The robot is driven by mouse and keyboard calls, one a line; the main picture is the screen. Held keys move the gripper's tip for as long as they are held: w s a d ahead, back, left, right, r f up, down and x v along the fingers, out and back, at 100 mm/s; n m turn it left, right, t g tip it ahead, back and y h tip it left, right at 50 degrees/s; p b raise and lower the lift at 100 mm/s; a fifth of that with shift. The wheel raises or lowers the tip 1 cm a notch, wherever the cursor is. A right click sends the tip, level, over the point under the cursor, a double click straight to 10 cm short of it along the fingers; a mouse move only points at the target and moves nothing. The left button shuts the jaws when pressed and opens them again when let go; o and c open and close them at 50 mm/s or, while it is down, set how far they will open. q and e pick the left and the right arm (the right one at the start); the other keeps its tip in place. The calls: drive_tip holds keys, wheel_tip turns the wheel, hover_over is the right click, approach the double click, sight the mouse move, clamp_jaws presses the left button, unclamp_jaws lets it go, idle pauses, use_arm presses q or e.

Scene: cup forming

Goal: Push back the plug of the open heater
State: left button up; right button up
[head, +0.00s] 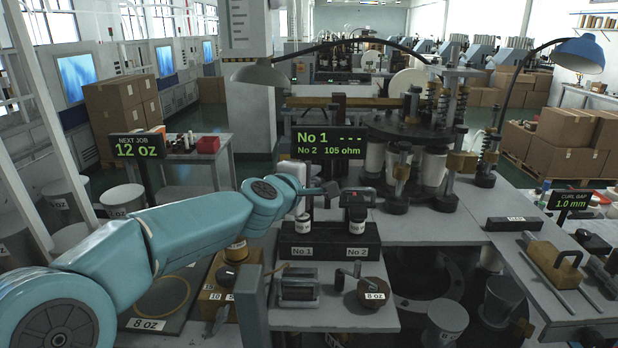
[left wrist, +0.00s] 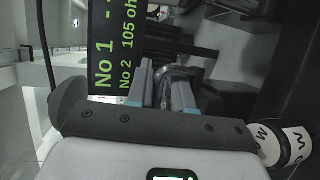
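The display (head: 328,144) reads "No 1 ---" and "No 2 105 ohm". Below it, two heaters stand on a dark block labelled No 1 (head: 301,252) and No 2. The No 1 heater (head: 303,223) is partly behind my left gripper (head: 326,190). A dark plug (head: 333,188) shows at its fingertips. In the left wrist view the fingers (left wrist: 165,92) are apart, with a dark part (left wrist: 182,74) by them; contact is unclear. The No 2 heater (head: 357,226) carries a dark plug (head: 357,198) with a red mark. My right gripper is not in view.
A dark round machine (head: 415,135) with white cylinders stands behind to the right. In front of the block are a small metal device (head: 298,285) and a round 8 oz piece (head: 372,291). Free grey tabletop (head: 420,228) lies right of No 2.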

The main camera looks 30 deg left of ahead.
use_arm(q)
drive_tip(key=shift+s+a+r, duration=0.15)
drive_tip(key=shift+s+r, duration=0.05)
drive_tip(key=shift+s, duration=0.25)
drive_tip(key=shift+s+r, duration=0.1)
drive_tip(key=shift+s, duration=0.25)
drive_tip(key=s+r+p, duration=0.1)
drive_tip(key=s+r, duration=0.2)
drive_tip(key=s, duration=1.1)
drive_tip(key=shift+s+d+p, duration=0.35)
drive_tip(key=shift+s+d, duration=0.05)
drive_tip(key=shift+d, duration=0.05)
